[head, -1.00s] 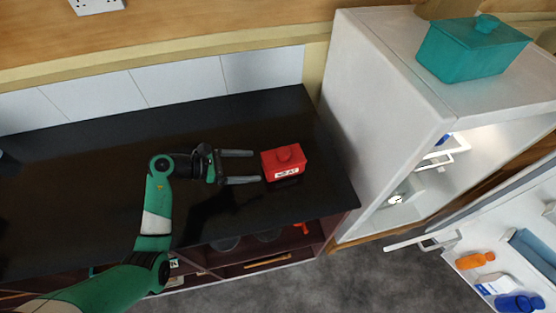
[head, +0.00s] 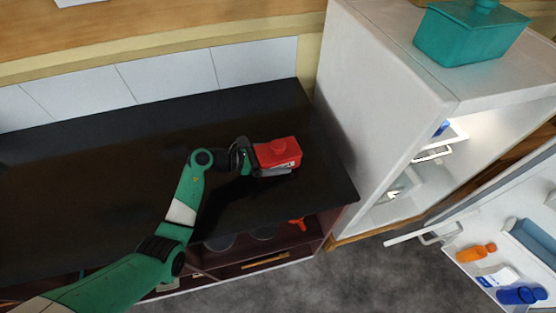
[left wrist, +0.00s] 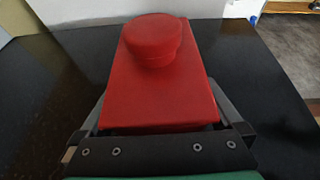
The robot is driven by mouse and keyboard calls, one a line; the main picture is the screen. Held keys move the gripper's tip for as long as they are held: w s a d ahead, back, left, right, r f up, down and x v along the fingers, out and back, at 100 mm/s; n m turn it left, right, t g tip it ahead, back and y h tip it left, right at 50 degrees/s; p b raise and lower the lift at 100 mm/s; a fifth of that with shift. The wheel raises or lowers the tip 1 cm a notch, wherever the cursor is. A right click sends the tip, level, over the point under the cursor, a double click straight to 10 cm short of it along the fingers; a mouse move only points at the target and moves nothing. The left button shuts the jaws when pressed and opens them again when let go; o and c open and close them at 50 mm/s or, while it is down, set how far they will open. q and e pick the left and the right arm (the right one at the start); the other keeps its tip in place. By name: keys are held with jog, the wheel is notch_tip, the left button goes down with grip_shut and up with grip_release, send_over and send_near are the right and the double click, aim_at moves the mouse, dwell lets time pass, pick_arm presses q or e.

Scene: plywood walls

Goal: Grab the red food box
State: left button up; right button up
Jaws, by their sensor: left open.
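The red food box (head: 279,152) with a round knob on its lid sits upright on the black countertop, near its right end. It fills the middle of the left wrist view (left wrist: 165,80). My left gripper (head: 270,158) reaches it from the left. Its fingers are open and lie along both sides of the box, so the box is between them. The far finger is mostly hidden behind the box. I cannot tell whether either finger touches it. My right gripper is not in view.
The black countertop (head: 90,170) is clear to the left. An open white fridge (head: 385,110) stands at the right, with a teal lidded box (head: 470,35) on top. Its open door holds an orange bottle (head: 476,252) and a blue item (head: 520,295). A lower drawer or shelf stands open below the counter.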

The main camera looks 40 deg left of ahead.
aim_at(271, 151)
pick_arm(q)
jog(key=shift+r, duration=0.1)
jog(key=c, duration=1.4)
jog(key=shift+r+p, duration=0.3)
jog(key=shift+r, duration=0.15)
notch_tip(271, 151, up, 3)
jog(key=shift+f+p, duration=0.1)
jog(key=shift+p, duration=0.65)
jog(key=s+d+r+p, duration=0.3)
jog(key=d+r, duration=0.1)
jog(key=d, duration=0.2)
jog(key=s+d+r+p, duration=0.2)
jog(key=d+r+p, duration=0.1)
jog(key=d+r, duration=0.2)
jog(key=shift+s+d+r, duration=0.15)
jog(key=shift+s+d, duration=0.25)
jog(key=shift+d, duration=0.45)
